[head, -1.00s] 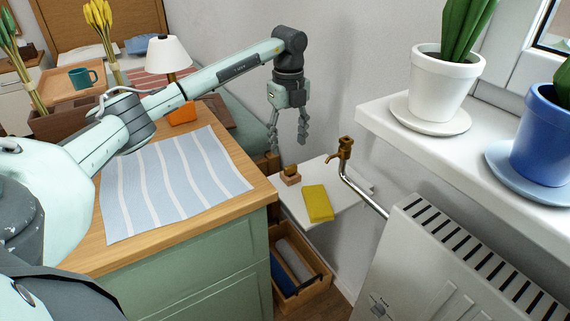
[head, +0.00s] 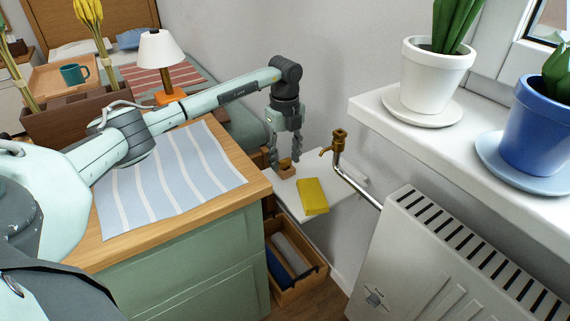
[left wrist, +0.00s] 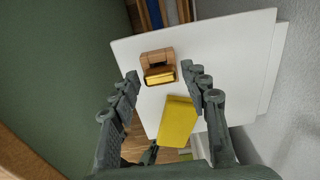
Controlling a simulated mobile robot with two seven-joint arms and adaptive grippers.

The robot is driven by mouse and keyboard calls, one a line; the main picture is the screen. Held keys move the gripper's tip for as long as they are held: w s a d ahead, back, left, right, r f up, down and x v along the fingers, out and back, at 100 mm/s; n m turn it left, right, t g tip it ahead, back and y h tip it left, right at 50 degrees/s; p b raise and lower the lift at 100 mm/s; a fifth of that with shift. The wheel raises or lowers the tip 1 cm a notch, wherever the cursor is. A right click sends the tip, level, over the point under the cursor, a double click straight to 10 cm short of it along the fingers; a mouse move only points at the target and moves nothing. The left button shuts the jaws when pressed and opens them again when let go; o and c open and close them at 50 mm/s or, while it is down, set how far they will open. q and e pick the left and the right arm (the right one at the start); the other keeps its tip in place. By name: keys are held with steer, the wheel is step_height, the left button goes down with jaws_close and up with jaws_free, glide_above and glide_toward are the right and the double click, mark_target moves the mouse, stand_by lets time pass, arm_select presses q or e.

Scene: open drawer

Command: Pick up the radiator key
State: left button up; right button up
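A small brass-coloured piece that looks like the radiator key (left wrist: 160,76) sits at a light wooden block (left wrist: 157,55) on the white shelf (left wrist: 220,50). In the head view the wooden block (head: 286,173) shows just under the fingers, and the key is too small to make out. My left gripper (head: 285,163) points down over the block with its fingers apart. In the left wrist view the open fingers (left wrist: 160,73) frame the key, one on each side, with nothing held. I cannot tell the remaining height gap. My right gripper is not in view.
A yellow folded cloth or pad (head: 312,196) lies beside the block. A brass valve (head: 338,138) on a pipe stands close on the right, above the radiator (head: 440,255). The green cabinet (head: 180,270) is on the left. An open wooden drawer (head: 298,275) is below the shelf.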

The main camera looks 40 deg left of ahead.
mark_target(288, 160)
arm_select(q)
steer(key=c, duration=0.6)
steer(key=shift+r, duration=0.2)
steer(key=shift+c, duration=0.2)
step_height(288, 160, up, 10)
steer(key=w+d+r+p, duration=0.2)
steer(key=d+r+p, duration=0.2)
steer(key=d+r, duration=0.9)
steer(key=shift+d+r, duration=0.2)
steer(key=shift+r, duration=0.25)
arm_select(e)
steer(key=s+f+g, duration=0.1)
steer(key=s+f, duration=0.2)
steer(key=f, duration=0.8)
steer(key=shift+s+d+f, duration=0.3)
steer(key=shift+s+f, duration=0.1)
